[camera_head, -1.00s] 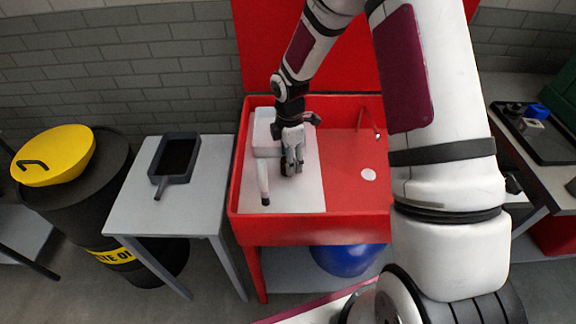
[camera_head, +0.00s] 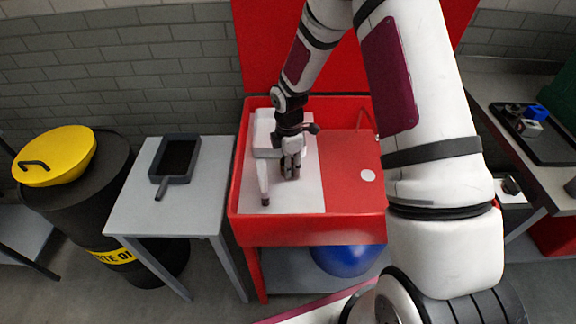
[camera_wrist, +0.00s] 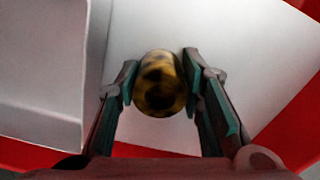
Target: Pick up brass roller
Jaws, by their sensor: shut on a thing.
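The brass roller (camera_wrist: 159,84) is a short golden cylinder with dark blotches, seen almost end-on in the wrist view. My gripper (camera_wrist: 160,88) is shut on it, with one green-padded finger on each side. The roller is mostly hidden by the fingers there. I cannot tell whether it touches the panel.
The red basin (camera_head: 350,222) has raised walls around my gripper. A white box (camera_head: 264,140) and a pale bottle-like object (camera_head: 263,182) are close on the left. A white disc (camera_head: 368,175) lies to the right. A grey table (camera_head: 125,205) with a dark pan (camera_head: 176,158) stands left.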

